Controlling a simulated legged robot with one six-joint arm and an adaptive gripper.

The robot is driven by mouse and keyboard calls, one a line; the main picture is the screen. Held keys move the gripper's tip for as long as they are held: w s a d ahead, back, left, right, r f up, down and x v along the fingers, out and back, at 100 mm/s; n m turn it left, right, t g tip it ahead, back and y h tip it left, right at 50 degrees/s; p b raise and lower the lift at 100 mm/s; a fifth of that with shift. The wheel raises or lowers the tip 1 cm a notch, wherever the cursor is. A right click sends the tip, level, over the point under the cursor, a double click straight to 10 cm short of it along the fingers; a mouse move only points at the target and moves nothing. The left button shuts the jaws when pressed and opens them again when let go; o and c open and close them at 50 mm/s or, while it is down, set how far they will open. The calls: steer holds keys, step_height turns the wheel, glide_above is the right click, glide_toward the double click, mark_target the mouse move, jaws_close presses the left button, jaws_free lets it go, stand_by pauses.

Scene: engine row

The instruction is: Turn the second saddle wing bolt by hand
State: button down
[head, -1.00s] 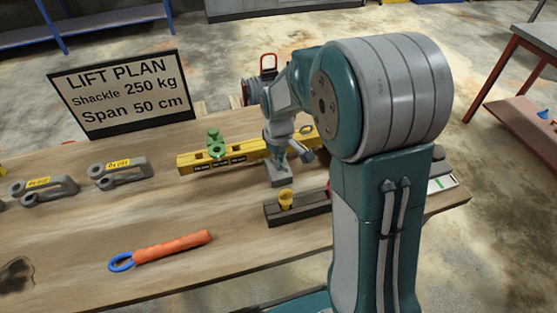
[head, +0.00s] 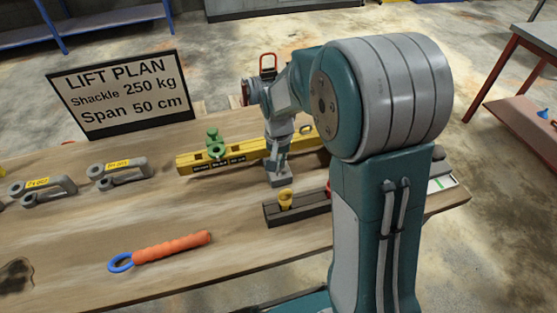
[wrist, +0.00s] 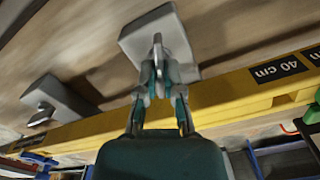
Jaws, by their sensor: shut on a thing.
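In the wrist view my gripper (wrist: 160,84) is shut on a grey wing bolt (wrist: 158,48). The wing stands up from a pale grey saddle block (wrist: 132,42) on the wooden bench, close beside the yellow beam. In the head view my gripper (head: 279,162) is directly above this saddle block (head: 281,181), and the wing is mostly hidden by the fingers. A second grey block with a wing bolt (wrist: 43,115) shows at the left of the wrist view, clear of the fingers.
The yellow beam (head: 250,152) carries a green fitting (head: 215,147). A dark block with a yellow knob (head: 286,200) stands just in front. Grey shackles (head: 118,172) lie left; an orange-handled tool (head: 172,246) lies in front. A LIFT PLAN sign (head: 122,95) stands behind.

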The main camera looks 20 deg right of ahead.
steer(key=m, duration=0.6)
steer(key=shift+r, duration=0.15)
steer(key=m, duration=0.7)
steer(key=shift+w, duration=0.1)
stand_by(0.4)
steer(key=c, duration=0.8)
jaws_free()
steer(key=shift+a, duration=0.1)
step_height(320, 180, up, 12)
steer(key=shift+f, duration=0.1)
